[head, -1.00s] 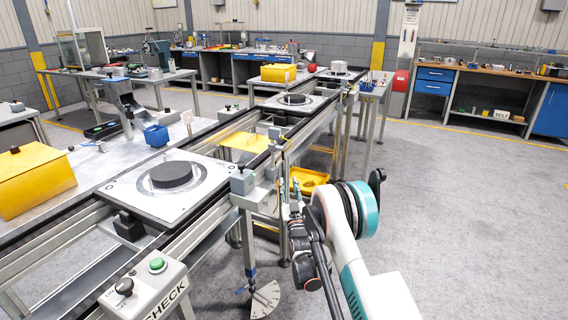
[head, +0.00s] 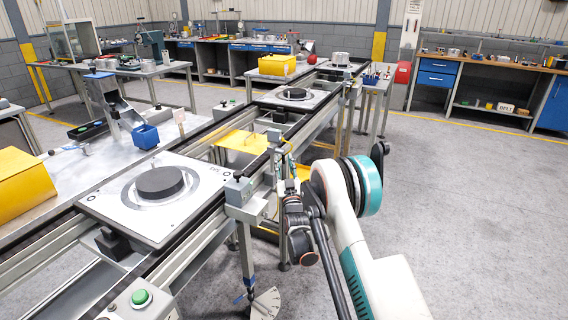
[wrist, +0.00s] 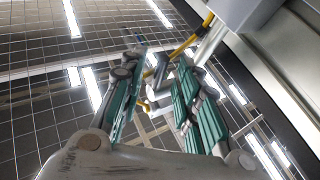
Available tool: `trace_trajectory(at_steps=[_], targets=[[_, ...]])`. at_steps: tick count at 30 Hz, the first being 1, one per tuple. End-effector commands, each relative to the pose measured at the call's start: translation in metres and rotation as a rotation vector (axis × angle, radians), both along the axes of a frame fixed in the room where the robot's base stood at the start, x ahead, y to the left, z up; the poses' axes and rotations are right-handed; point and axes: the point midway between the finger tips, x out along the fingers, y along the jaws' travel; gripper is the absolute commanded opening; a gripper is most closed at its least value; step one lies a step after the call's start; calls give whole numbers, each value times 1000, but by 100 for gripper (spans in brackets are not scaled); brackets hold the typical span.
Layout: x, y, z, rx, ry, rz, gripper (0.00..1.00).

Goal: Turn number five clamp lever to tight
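My gripper (wrist: 160,58) shows in the wrist view with its two teal-padded fingers apart. Between them is a short grey bar (wrist: 160,72), with a small yellow part near it; I cannot tell whether this is a clamp lever or whether the fingers touch it. In the head view my wrist end is at the near side of the conveyor frame, beside a grey block (head: 238,190) on the rail; the fingers are hard to make out. A small blue handle (head: 240,299) sits low on a frame leg beside a pale fan-shaped plate (head: 266,302). No number five is readable.
The conveyor carries a pallet (head: 115,204) with a dark disc (head: 160,182), and a second pallet (head: 268,99) farther back. A box with a green button (head: 140,297) stands at the near end. The floor to the right is open, up to a workbench (head: 480,70).

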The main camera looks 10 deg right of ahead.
Motion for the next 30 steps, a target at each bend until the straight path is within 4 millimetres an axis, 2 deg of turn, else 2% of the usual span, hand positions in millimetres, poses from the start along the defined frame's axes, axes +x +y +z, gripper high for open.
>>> trace_trajectory(at_steps=[5,9,30], targets=[[0,0,0,0,0,0,30],[0,0,0,0,0,0,0],[-4,3,3,81,110,-1,0]])
